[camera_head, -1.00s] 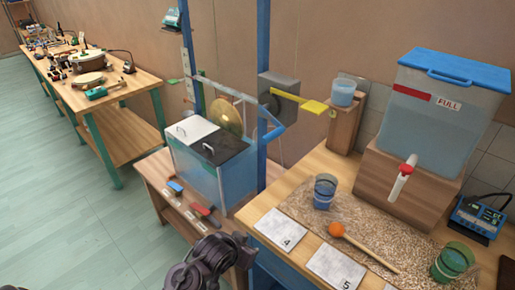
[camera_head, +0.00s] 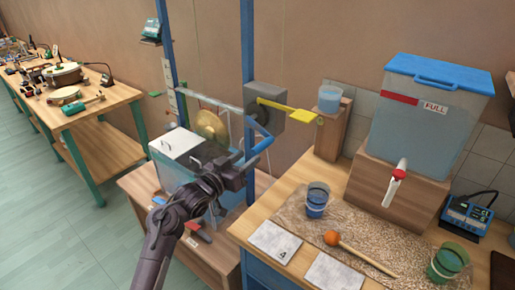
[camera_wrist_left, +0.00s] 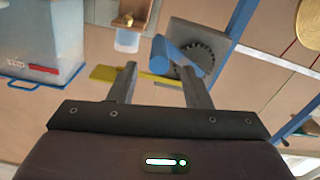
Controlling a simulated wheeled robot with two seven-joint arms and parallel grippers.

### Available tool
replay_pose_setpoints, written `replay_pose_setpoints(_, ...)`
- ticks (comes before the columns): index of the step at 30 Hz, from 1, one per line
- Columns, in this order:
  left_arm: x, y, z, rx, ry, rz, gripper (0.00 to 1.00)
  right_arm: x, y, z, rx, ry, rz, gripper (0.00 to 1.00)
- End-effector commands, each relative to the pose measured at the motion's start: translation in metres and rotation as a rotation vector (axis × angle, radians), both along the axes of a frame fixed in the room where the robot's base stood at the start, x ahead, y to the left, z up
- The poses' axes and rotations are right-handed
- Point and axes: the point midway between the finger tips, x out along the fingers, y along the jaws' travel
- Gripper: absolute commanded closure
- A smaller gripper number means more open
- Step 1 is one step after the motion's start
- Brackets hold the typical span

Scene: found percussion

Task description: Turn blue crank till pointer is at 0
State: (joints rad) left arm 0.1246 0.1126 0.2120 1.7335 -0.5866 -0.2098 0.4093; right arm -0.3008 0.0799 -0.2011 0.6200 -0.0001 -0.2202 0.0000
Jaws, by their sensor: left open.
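The blue crank (camera_head: 262,143) sticks out from a grey box (camera_head: 267,103) on a blue post. Its bar handle points down-left in the head view. My left gripper (camera_head: 246,166) is at the handle's lower end, with my arm coming up from below. In the left wrist view the gripper (camera_wrist_left: 160,78) is open, and the blue crank handle (camera_wrist_left: 166,52) shows beyond and between its fingertips. I cannot tell whether they touch. A small green marker (camera_head: 155,94), perhaps the pointer, is beside a white strip (camera_head: 170,82) on the left post. Its marks are too small to read.
A gold disc (camera_head: 212,127) hangs above a clear tank behind my arm. A yellow paddle (camera_head: 290,108) juts right from the grey box. The right bench holds a cup (camera_head: 317,200), an orange-headed mallet (camera_head: 333,238) and a large water tank (camera_head: 425,120).

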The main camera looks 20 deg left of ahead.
Motion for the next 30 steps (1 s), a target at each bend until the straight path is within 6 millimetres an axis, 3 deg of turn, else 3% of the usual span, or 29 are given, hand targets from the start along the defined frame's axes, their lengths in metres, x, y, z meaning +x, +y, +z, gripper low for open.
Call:
replay_pose_setpoints(6,0.035,-0.013,0.003,0.0,0.002,0.0,0.56,0.0,0.0,0.011,-0.001,0.0,-0.001,0.4)
replay_pose_setpoints(12,0.055,-0.02,0.001,0.003,0.002,0.0,0.56,0.0,0.0,0.015,-0.001,-0.001,-0.001,0.4)
replay_pose_setpoints(23,0.06,-0.022,-0.001,0.004,0.003,0.001,0.56,0.001,-0.001,0.015,-0.001,-0.001,-0.002,0.4)
replay_pose_setpoints(30,0.06,-0.022,-0.001,0.004,0.003,0.001,0.86,0.001,-0.001,0.015,-0.001,-0.001,-0.002,0.4)
